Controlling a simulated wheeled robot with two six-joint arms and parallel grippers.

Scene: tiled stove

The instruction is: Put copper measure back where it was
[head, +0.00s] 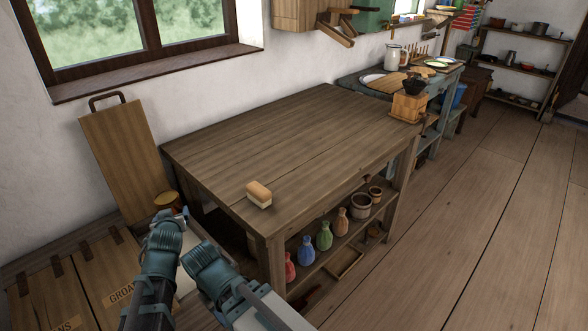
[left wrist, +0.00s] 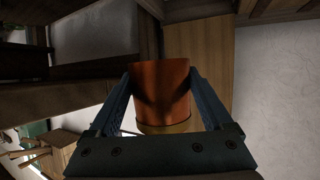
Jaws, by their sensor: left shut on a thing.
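The copper measure (left wrist: 160,95) is a reddish copper cylinder with a paler rim, held between the two fingers of my left gripper (left wrist: 160,80) in the left wrist view. The gripper is left of the wooden table, near the foot of a leaning board. I cannot tell whether the measure touches anything below. My right gripper is not in view.
The wooden table (head: 300,140) has a brush-like block (head: 259,194) near its front left corner and is otherwise mostly clear. A wooden board (head: 125,155) with a handle leans on the wall. Labelled wooden bins (head: 80,280) stand lower left. Coloured bottles (head: 324,236) line the table's shelf.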

